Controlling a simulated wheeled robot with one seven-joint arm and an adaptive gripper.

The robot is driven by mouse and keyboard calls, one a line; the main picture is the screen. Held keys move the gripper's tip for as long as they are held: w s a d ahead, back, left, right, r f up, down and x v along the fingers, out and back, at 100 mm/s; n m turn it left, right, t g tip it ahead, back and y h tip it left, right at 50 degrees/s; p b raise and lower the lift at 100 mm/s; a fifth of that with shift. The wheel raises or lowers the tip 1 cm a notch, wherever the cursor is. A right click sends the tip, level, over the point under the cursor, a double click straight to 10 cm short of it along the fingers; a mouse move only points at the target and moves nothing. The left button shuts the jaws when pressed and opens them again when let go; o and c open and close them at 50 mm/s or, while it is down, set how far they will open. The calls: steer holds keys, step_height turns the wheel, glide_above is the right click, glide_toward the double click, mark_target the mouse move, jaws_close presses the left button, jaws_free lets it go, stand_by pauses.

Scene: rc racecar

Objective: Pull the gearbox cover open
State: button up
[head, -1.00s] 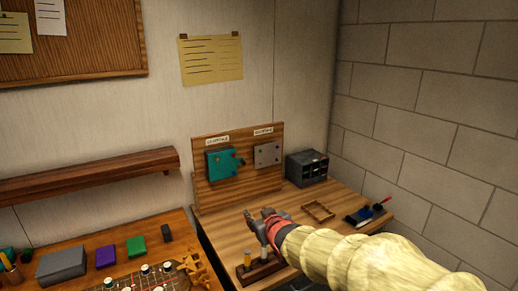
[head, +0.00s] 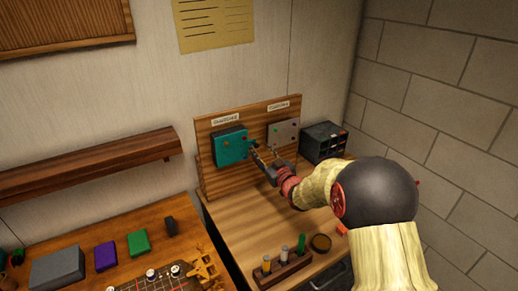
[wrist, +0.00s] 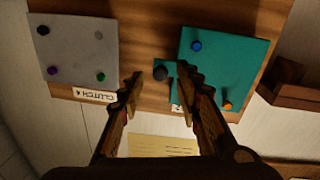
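The teal gearbox cover (head: 230,146) is mounted on the upright wooden board at the back of the bench. It is also in the wrist view (wrist: 222,62), at the upper right, with a blue and an orange knob on its face. A dark round knob (wrist: 160,73) stands on a small teal tab at the cover's left edge in that view. My gripper (wrist: 160,78) is open, with one finger on each side of this knob in the picture. I cannot tell whether either finger touches it. In the head view my gripper (head: 262,157) is in front of the cover's right edge.
A grey plate (head: 283,133) with coloured knobs, labelled clutch in the wrist view, is on the same board (head: 212,178). A dark drawer box (head: 322,141) stands to the right. A holder with several upright pegs (head: 286,267) is at the bench front. The bench middle is clear.

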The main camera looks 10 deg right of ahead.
steer(key=shift+x, duration=1.25)
steer(key=shift+c, duration=0.9)
jaws_close()
